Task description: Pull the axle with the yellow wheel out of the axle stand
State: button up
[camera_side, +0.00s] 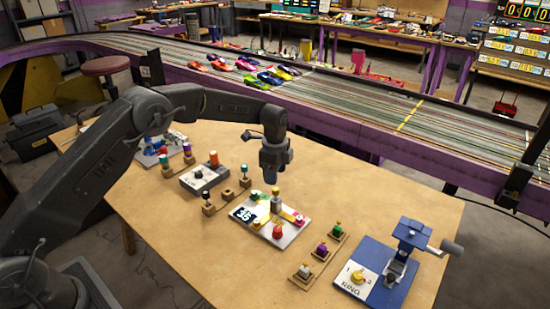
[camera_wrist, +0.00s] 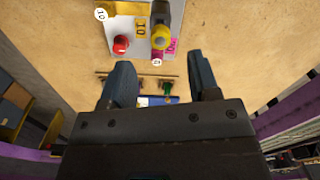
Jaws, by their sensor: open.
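My gripper (camera_side: 271,178) points down, open and empty, above the white board (camera_side: 295,228). In the wrist view its two dark fingers (camera_wrist: 163,82) stand apart with nothing between them. A grey upright post with a yellow top (camera_side: 276,193) stands on the board just below my gripper; in the wrist view the yellow-ended post (camera_wrist: 161,38) is beyond the fingertips. I cannot tell whether it is the axle with the yellow wheel. A wooden strip (camera_side: 312,262) to the right carries several small pieces with white, purple and yellow-green tops.
The board also bears a red knob (camera_side: 278,231). A blue press-like device (camera_side: 405,250) stands at the right.

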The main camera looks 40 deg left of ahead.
aim_at(275, 189)
notch_tip(275, 189, down, 6)
jog(key=shift+f, duration=0.25)
jog(key=shift+c, duration=0.3)
grip_shut()
dwell(0.5)
jog(key=shift+r, duration=0.95)
jog(key=shift+r, duration=0.35)
jog(key=shift+r, duration=0.75)
jog(key=shift+r, duration=0.35)
